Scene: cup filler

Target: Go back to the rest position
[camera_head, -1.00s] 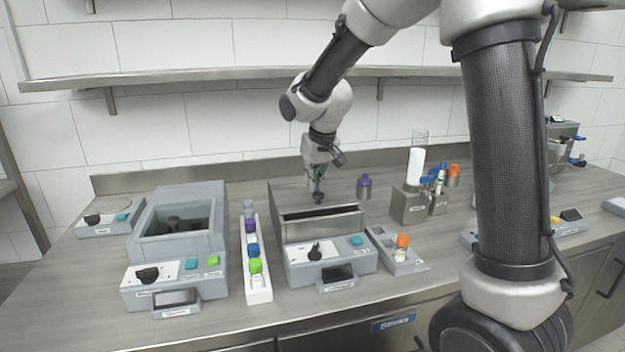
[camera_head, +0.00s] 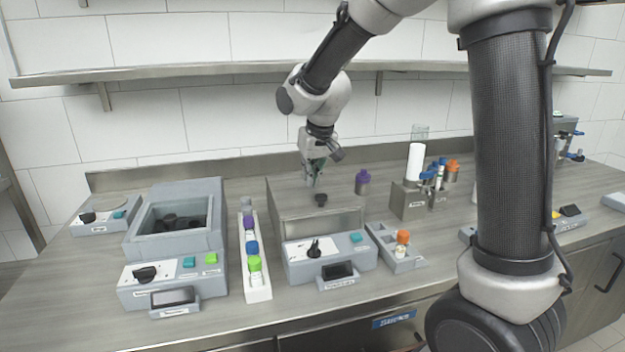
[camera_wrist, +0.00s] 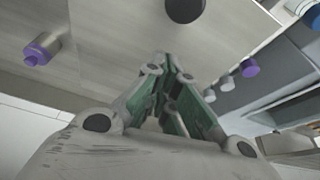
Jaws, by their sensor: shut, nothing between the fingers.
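My gripper (camera_head: 315,178) is above the middle bench device (camera_head: 327,256), apart from the black knob (camera_head: 321,200) on its lid (camera_head: 288,205). The lid covers the top of the device. In the wrist view my gripper's fingers (camera_wrist: 168,62) are together with nothing between them. The dark knob also shows beyond the fingertips in the wrist view (camera_wrist: 184,8).
A purple-capped container (camera_head: 362,183) stands right of the device. A white rack (camera_head: 257,285) with capped bottles is on its left, beside an open grey bath (camera_head: 178,232). A metal holder (camera_head: 408,203) stands at right. A shelf (camera_head: 225,70) runs behind my arm.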

